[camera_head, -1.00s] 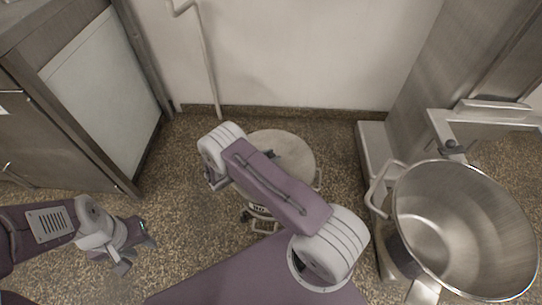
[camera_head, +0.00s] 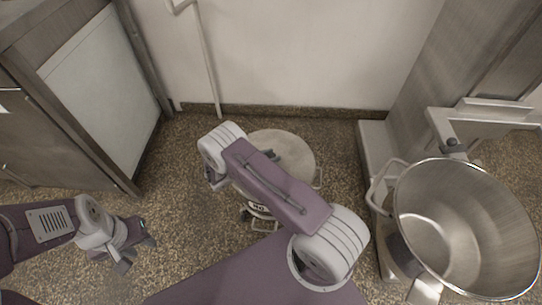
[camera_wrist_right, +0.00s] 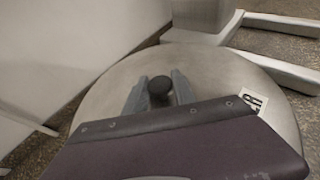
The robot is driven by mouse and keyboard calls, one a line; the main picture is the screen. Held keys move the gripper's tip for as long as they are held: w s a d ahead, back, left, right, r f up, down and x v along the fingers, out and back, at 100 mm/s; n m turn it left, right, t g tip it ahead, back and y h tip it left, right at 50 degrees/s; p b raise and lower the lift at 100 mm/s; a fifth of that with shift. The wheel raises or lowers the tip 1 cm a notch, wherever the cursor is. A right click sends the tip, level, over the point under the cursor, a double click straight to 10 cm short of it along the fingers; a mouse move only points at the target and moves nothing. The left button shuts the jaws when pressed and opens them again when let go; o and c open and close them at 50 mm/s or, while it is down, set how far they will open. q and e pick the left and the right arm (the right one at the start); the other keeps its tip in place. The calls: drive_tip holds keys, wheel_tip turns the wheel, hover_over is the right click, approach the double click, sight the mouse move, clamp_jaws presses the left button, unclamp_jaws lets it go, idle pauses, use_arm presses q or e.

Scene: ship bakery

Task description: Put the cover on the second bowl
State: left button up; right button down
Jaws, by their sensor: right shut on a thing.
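The round grey cover (camera_head: 294,152) lies over a bowl (camera_head: 262,209) on the floor, partly hidden behind my right arm in the head view. The bowl has a label and a handle on its near side. The right wrist view shows the cover (camera_wrist_right: 208,75) with a dark knob (camera_wrist_right: 159,86) at its middle. My right gripper (camera_wrist_right: 158,90) is shut on this knob, one finger on each side. Whether the cover's rim rests fully on the bowl is hard to tell. My left gripper (camera_head: 136,252) is open and empty over the floor at the lower left.
An open, empty steel bowl (camera_head: 455,225) stands at the right by a mixer frame (camera_head: 378,150). A cabinet (camera_head: 95,100) stands at the left. A wall with a pipe (camera_head: 208,65) is behind. Speckled floor between the cabinet and the covered bowl is clear.

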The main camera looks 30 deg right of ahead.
drive_tip(key=shift+f+b, duration=0.45)
drive_tip(key=shift+f, duration=0.15)
drive_tip(key=c, duration=0.9)
unclamp_jaws()
drive_tip(key=shift+c, duration=0.2)
drive_tip(key=p+v, duration=0.3)
drive_tip(key=v, duration=0.5)
drive_tip(key=shift+a+r, duration=0.15)
drive_tip(key=shift+a, duration=0.15)
drive_tip(key=shift+s+a, duration=0.15)
drive_tip(key=shift+a, duration=0.05)
drive_tip(key=shift+d, duration=0.15)
